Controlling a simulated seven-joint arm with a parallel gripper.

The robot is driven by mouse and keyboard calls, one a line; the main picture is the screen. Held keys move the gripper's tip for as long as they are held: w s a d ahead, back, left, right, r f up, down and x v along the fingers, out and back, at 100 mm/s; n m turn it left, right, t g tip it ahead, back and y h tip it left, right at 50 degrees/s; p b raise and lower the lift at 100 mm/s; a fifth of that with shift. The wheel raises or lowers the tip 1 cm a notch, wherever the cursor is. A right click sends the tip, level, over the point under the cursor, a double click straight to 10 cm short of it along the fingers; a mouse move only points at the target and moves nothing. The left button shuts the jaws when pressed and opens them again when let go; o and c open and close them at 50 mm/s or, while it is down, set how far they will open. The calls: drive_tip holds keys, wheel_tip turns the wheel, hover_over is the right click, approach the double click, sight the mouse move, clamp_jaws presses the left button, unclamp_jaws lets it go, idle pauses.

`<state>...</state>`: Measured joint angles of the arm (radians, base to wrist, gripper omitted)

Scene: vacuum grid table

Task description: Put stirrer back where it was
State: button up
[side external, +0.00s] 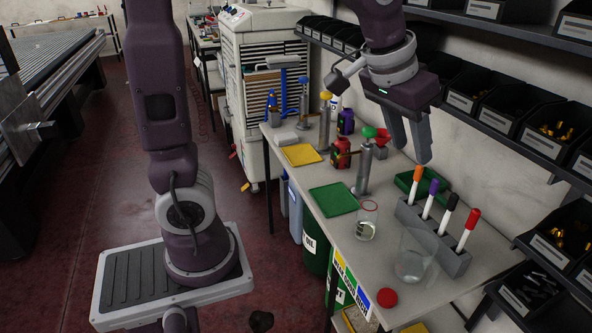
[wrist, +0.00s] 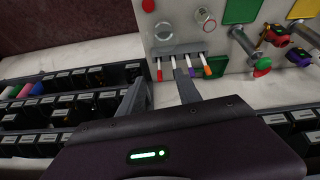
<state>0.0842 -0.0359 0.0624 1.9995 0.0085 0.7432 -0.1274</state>
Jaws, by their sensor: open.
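I cannot pick out a stirrer for certain in either view. A clear beaker (side external: 411,262) stands near the front of the bench, with something pale or clear low inside it. A smaller clear glass jar (side external: 366,222) stands to its left and holds something small I cannot name. A grey holder (side external: 432,238) carries several upright white pens with coloured caps; it also shows in the wrist view (wrist: 180,53). My gripper (side external: 412,153) is open and empty, above the bench on the wall side, behind the pens. In the wrist view its fingers (wrist: 160,78) are spread, with nothing between them.
A red round lid (side external: 386,297) lies at the bench front. Black shelf bins (side external: 487,93) line the wall beside my gripper.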

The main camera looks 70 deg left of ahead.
drive_tip(key=s+f+m, duration=0.1)
drive_tip(key=s, duration=1.9)
drive_tip(key=shift+s+a+f+t, duration=0.15)
drive_tip(key=shift+a+f+t, duration=0.15)
drive_tip(key=shift+a, duration=0.05)
